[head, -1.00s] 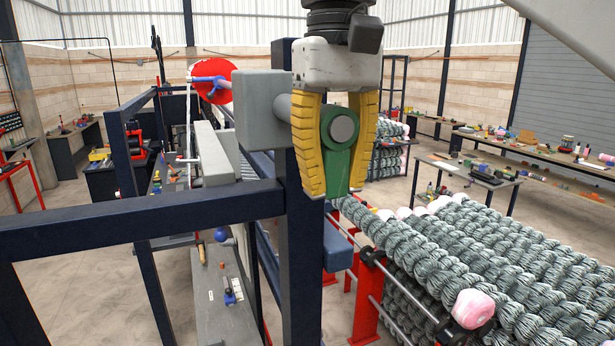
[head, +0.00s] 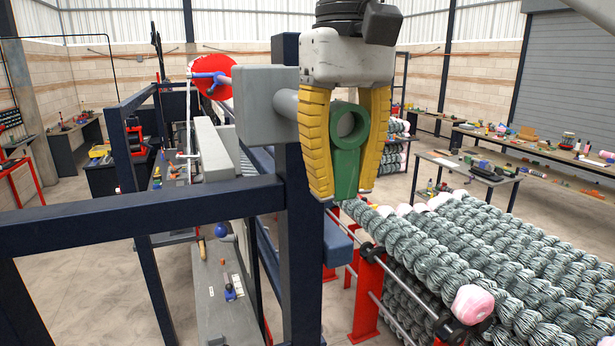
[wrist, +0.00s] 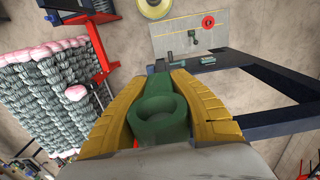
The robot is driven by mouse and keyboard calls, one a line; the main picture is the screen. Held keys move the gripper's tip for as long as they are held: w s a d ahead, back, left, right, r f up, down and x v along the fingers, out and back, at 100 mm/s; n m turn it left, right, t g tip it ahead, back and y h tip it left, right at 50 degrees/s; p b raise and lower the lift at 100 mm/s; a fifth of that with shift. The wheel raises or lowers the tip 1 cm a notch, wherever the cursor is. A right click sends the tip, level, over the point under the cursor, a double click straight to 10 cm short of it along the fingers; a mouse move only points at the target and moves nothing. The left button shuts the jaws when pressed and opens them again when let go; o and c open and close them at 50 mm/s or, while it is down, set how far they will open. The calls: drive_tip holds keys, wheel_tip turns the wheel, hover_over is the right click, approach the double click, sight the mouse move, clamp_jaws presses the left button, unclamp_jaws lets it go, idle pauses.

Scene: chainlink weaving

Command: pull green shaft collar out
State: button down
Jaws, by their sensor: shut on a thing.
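The green shaft collar (head: 346,172) is a ring on a tapering green stem, held upright with the ring at the top. My gripper (head: 345,193) is shut on it, one yellow finger on each side. The grey shaft (head: 286,103) sticks out of a grey block on the post and passes behind the left finger. Its rounded end shows through the left part of the ring's hole, and the collar appears in front of that end. In the wrist view the collar (wrist: 160,124) sits between both fingers with its hole open; the shaft is not clear there.
The dark blue post (head: 300,240) and crossbeam (head: 150,215) of the machine frame stand close at the left. Rolls of chain-link mesh (head: 480,240) lie on a red rack at the right. Open space lies above the rolls.

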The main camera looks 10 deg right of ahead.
drive_tip(key=shift+s+d, duration=0.2)
drive_tip(key=shift+s, duration=0.45)
drive_tip(key=shift+s+d, duration=0.2)
drive_tip(key=shift+s, duration=0.45)
drive_tip(key=shift+s+d, duration=0.25)
drive_tip(key=shift+s, duration=0.65)
wheel_tip(320, 180, up, 8)
drive_tip(key=p, duration=0.4)
idle(0.8)
idle(0.6)
